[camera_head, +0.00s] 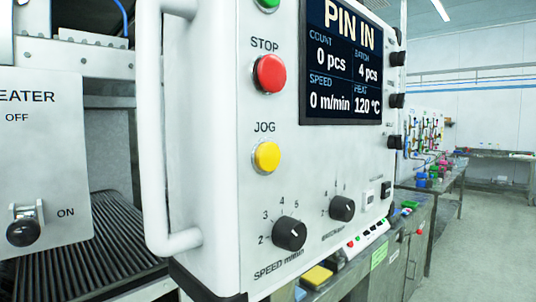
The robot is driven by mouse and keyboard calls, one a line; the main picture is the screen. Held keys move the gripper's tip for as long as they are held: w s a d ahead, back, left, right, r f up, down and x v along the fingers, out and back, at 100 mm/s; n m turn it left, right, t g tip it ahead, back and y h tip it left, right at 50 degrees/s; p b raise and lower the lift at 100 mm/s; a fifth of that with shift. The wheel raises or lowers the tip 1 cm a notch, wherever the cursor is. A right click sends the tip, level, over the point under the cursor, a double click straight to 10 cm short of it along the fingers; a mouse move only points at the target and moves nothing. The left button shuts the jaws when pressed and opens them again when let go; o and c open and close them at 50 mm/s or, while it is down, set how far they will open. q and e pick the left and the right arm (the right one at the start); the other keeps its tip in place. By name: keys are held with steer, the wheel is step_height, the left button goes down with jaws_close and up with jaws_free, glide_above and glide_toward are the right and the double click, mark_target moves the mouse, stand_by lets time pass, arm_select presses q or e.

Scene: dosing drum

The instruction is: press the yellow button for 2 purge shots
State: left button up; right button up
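The yellow button (266,157), labelled JOG, is on the front of a white control panel (215,140). A red STOP button (270,73) sits above it, and part of a green button (268,4) shows at the top edge. The screen (343,62) right of the buttons reads PIN IN, count 0 pcs, batch 4 pcs, speed 0 m/min, heat 120 °C. Neither of my grippers is in view. Nothing covers the yellow button.
A white vertical handle (151,130) stands out at the panel's left side. Black speed knob (289,234) and a second knob (342,208) are below. A heater lever (24,228) is at left, beside a dark ribbed conveyor (115,245). Benches and open floor (490,240) lie at right.

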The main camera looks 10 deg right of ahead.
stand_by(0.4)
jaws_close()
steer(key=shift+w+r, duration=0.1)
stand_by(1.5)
